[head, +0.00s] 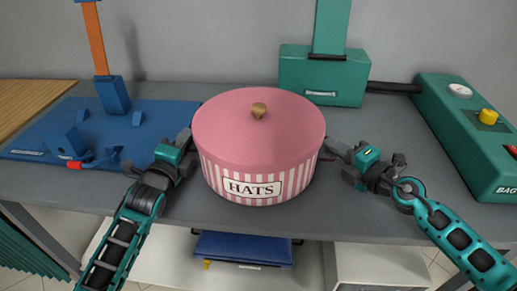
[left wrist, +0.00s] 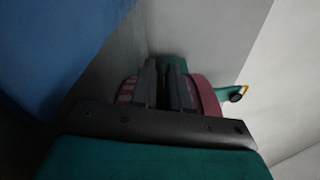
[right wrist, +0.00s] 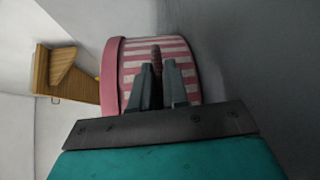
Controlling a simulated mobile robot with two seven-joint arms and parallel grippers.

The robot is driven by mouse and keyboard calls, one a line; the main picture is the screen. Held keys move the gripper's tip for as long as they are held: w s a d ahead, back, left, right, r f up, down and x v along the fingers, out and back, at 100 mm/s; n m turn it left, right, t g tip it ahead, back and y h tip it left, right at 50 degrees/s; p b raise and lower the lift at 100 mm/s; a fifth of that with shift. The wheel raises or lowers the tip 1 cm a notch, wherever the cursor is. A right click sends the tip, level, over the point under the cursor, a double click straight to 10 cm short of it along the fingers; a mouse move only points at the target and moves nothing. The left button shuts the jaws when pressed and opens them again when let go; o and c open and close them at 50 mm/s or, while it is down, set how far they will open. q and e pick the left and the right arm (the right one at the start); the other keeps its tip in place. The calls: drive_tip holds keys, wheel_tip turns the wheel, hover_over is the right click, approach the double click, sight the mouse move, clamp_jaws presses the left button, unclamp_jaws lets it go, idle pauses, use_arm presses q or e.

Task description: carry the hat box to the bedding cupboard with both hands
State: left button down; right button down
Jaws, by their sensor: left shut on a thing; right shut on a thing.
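The hat box (head: 225,141) is round, with a plain pink lid, a gold knob and pink-and-white striped sides with a "HATS" label. It is upright at the middle of the grey table, near the front edge; I cannot tell whether its base touches the table. My left gripper (head: 187,142) is at its left side and my right gripper (head: 331,147) at its right side, both shut on it. In the right wrist view the fingers (right wrist: 163,85) close on a dark pink handle on the striped side. In the left wrist view the fingers (left wrist: 165,82) hide the hold. The bedding cupboard cannot be made out.
A blue device (head: 100,128) with an orange post stands left on the table. A green machine (head: 322,78) is behind the box, and a green unit (head: 470,140) with a yellow knob is at right. A blue item (head: 243,248) lies on the shelf below.

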drive_tip(key=shift+r, duration=0.2)
idle(0.8)
